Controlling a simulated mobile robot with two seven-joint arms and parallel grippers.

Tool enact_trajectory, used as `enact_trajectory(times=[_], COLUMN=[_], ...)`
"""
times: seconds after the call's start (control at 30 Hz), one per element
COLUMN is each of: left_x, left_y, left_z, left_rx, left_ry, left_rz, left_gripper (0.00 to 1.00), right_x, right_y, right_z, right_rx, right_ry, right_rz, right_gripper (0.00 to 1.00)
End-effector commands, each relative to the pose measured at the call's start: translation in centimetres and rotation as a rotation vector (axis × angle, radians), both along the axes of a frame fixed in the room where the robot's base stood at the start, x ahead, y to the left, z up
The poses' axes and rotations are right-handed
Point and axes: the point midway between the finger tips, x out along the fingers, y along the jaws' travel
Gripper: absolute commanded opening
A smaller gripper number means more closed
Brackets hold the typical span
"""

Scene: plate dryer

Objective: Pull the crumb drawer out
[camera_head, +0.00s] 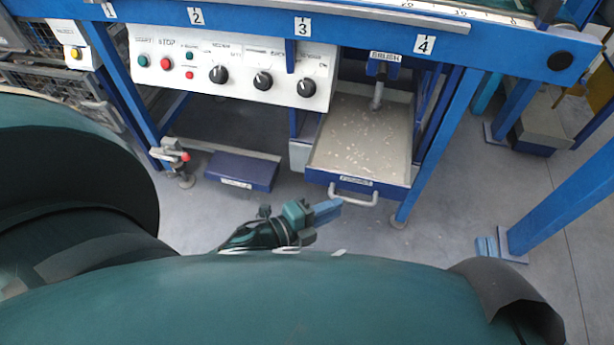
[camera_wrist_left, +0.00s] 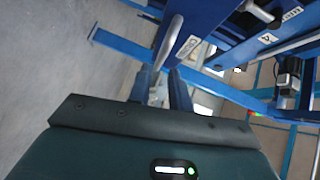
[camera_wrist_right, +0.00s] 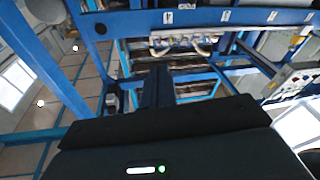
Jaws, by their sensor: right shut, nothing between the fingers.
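The crumb drawer (camera_head: 360,132) is a shallow pale tray with light crumbs, under the brush unit. Its inside shows, and it stands out toward me. Its blue labelled front carries a grey bar handle (camera_head: 353,196). My left gripper (camera_head: 328,211) is just in front and to the left of the handle, with a small gap in the head view. In the left wrist view the handle (camera_wrist_left: 170,38) lies just beyond its fingertips (camera_wrist_left: 162,76), which are apart with nothing clearly held. My right gripper (camera_wrist_right: 157,72) is shut and empty, pointing toward the blue frame. It is not seen in the head view.
A control panel (camera_head: 228,72) with knobs and buttons is left of the drawer. A blue pedal (camera_head: 241,170) and a red-handled fitting (camera_head: 174,156) are low on the left. Blue frame legs (camera_head: 440,140) flank the drawer. Floor in front of it is clear.

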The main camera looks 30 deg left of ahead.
Motion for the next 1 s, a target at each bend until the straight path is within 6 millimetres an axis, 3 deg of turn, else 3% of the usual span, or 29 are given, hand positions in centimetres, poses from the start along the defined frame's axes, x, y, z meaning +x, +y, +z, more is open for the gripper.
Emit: enact_trajectory(times=[0.2, 0.4, 1.0], left_x=[-4.0, -5.7, -6.0], left_y=[2.3, 3.3, 3.4], left_z=[0.8, 1.0, 1.0], left_rx=[0.001, 0.001, 0.001], left_ry=[0.003, 0.0, 0.0], left_rz=[0.002, 0.0, 0.0], left_gripper=[0.2, 0.2, 0.2], right_x=[-0.3, 0.0, -0.1], right_y=[-0.3, -0.7, -0.6], right_z=[-1.0, -1.0, -0.7], right_rx=[-0.014, -0.018, -0.016], right_ry=[0.066, 0.095, 0.093], right_rz=[-0.019, -0.036, -0.028], right_gripper=[0.0, 0.0, 0.0])
